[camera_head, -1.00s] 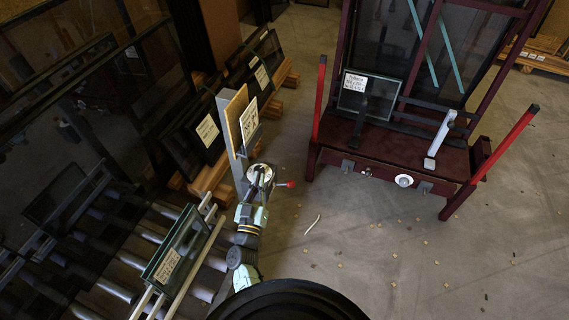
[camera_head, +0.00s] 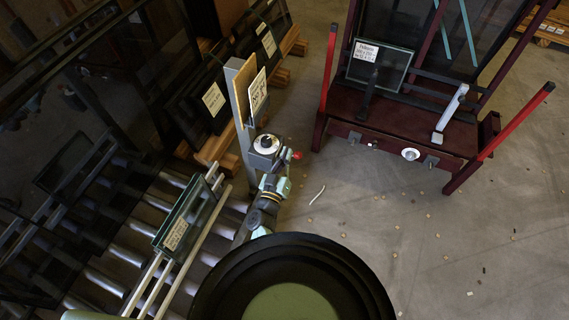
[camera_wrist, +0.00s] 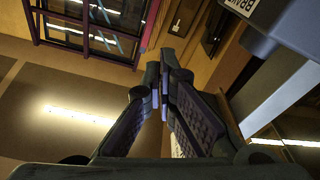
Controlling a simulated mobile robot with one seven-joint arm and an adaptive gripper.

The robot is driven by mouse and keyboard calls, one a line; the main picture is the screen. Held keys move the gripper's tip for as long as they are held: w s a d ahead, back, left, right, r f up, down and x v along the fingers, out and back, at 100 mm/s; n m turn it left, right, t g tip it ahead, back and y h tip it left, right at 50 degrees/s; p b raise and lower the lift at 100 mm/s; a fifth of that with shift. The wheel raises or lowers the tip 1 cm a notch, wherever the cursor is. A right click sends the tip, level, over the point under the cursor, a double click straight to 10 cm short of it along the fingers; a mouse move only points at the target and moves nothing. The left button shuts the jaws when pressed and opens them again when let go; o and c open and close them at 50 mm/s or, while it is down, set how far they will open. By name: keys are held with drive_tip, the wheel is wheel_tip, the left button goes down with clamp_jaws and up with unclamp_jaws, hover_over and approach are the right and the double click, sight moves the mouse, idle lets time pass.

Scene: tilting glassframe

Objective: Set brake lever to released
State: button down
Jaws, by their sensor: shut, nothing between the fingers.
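The brake control is a grey box (camera_head: 262,160) with a round pale-rimmed dial on top, mounted on a grey post. Its lever ends in a red knob (camera_head: 297,156) that points to the right in the head view. My gripper is close to the near side of the box in the head view, where its fingers are hard to make out. In the wrist view my gripper (camera_wrist: 161,72) is shut and empty. The grey box (camera_wrist: 290,25), with a partly cut-off label starting "BRA", is at the upper right there. The lever is not visible in the wrist view.
A roller conveyor (camera_head: 113,283) with a small framed glass pane (camera_head: 182,222) lies at the left. A dark red tilting frame (camera_head: 400,140) with red-topped posts stands at the back right. Leaning panes (camera_head: 205,100) are behind the post.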

sight(295, 154)
drive_tip(key=shift+w+d+f+b, duration=0.55)
drive_tip(key=shift+w+f+b, duration=0.35)
drive_tip(key=shift+b, duration=0.3)
drive_tip(key=shift+w+d+f+b, duration=0.6)
drive_tip(key=shift+w+b, duration=0.35)
drive_tip(key=shift+b, duration=0.25)
drive_tip(key=shift+f, duration=0.15)
drive_tip(key=shift+s+d+m+b, duration=0.1)
drive_tip(key=shift+d+m+b, duration=0.05)
drive_tip(key=shift+m+b, duration=0.2)
drive_tip(key=shift+f, duration=0.15)
